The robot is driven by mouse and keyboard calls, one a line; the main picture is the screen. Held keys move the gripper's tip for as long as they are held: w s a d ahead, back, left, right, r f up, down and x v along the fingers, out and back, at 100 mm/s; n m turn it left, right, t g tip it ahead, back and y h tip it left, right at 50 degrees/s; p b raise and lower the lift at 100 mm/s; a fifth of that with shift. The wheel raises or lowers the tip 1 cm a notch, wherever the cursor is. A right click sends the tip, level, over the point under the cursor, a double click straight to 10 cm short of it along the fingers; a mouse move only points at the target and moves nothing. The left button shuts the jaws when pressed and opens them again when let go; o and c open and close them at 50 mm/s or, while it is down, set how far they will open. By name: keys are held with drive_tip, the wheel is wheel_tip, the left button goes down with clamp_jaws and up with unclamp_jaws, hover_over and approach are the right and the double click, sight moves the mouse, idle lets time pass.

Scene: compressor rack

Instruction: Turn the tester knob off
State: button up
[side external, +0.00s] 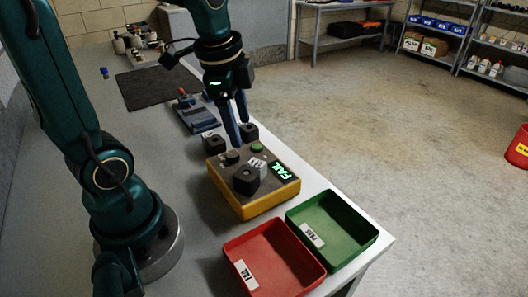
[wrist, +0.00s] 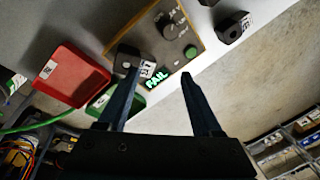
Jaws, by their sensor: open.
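The tester (side external: 228,193) is a yellow box with a grey top on the bench. Its display (side external: 284,171) glows green and reads FAIL. A small dark knob (side external: 232,157) stands on its top near the back left, beside a green button (side external: 257,149). The knob (wrist: 172,31) and the green button (wrist: 190,51) also show in the wrist view. A black block (side external: 246,181) sits on the tester's top. My gripper (side external: 238,137) is open and empty, pointing down by the tester's far edge, apart from the knob. Its two fingers (wrist: 160,75) are spread in the wrist view.
Dark blocks (side external: 212,143) stand behind the tester. A red bin (side external: 237,281) and a green bin (side external: 365,240) sit in front of it, near the bench edge. A blue-grey fixture (side external: 194,115) and a dark mat (side external: 145,90) lie farther back. The bench left of the tester is clear.

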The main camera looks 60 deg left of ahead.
sight(232, 154)
drive_tip(key=shift+n+g, duration=0.3)
drive_tip(key=shift+g, duration=0.6)
drive_tip(key=a+f, duration=0.3)
drive_tip(key=a, duration=0.1)
drive_tip(key=shift+w+f, duration=0.25)
drive_tip(key=shift+f, duration=0.05)
drive_tip(key=shift+s+a+f+h, duration=0.1)
drive_tip(key=shift+a+f+h, duration=0.1)
drive_tip(key=shift+f+h, duration=0.15)
drive_tip(key=shift+a+f, duration=0.1)
drive_tip(key=shift+f, duration=2.45)
drive_tip(key=shift+c, duration=0.3)
clamp_jaws()
